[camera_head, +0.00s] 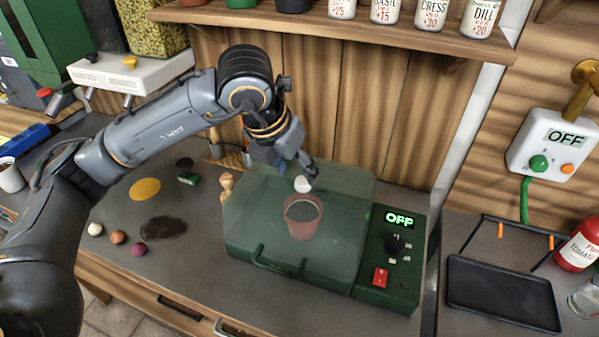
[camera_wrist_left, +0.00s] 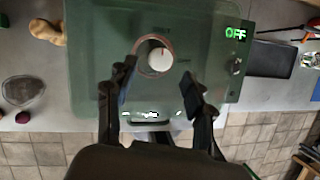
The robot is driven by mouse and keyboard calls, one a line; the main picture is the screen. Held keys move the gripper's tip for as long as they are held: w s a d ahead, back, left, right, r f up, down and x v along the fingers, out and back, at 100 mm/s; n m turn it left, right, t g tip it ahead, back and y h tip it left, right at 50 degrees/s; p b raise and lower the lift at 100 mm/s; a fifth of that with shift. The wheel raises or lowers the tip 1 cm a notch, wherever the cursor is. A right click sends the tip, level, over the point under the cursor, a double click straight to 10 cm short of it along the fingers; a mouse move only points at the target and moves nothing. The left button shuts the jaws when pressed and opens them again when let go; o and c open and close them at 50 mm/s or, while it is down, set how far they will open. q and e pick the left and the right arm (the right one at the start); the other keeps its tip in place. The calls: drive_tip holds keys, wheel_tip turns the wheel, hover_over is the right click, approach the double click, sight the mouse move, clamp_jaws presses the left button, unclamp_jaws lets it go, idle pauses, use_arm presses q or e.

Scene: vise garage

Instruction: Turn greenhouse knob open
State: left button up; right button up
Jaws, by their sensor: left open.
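The greenhouse (camera_head: 240,238) is a green box with a clear lid on the bench. A round white knob (camera_head: 303,184) sits on top of the lid, above a reddish pot (camera_head: 301,218) seen through it. The knob also shows in the left wrist view (camera_wrist_left: 160,60), ahead of the fingers and roughly between their lines. My left gripper (camera_head: 290,160) is open just above the knob, pointing down; in the wrist view its two fingers (camera_wrist_left: 157,82) stand apart. Contact with the knob cannot be told. The right gripper is not in view.
The greenhouse's right panel has an OFF display (camera_head: 399,218), a black dial (camera_head: 396,246) and a red switch (camera_head: 380,278). A wooden shelf (camera_head: 350,28) with cans hangs behind. A black tray (camera_head: 502,292) lies right; small balls (camera_head: 118,237) lie left.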

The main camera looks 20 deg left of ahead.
sight(302, 182)
use_arm(q)
drive_tip(key=shift+x, duration=1.2)
drive_tip(key=shift+w+d+f, duration=0.1)
drive_tip(key=shift+w+f, duration=0.05)
drive_tip(key=shift+f, duration=0.35)
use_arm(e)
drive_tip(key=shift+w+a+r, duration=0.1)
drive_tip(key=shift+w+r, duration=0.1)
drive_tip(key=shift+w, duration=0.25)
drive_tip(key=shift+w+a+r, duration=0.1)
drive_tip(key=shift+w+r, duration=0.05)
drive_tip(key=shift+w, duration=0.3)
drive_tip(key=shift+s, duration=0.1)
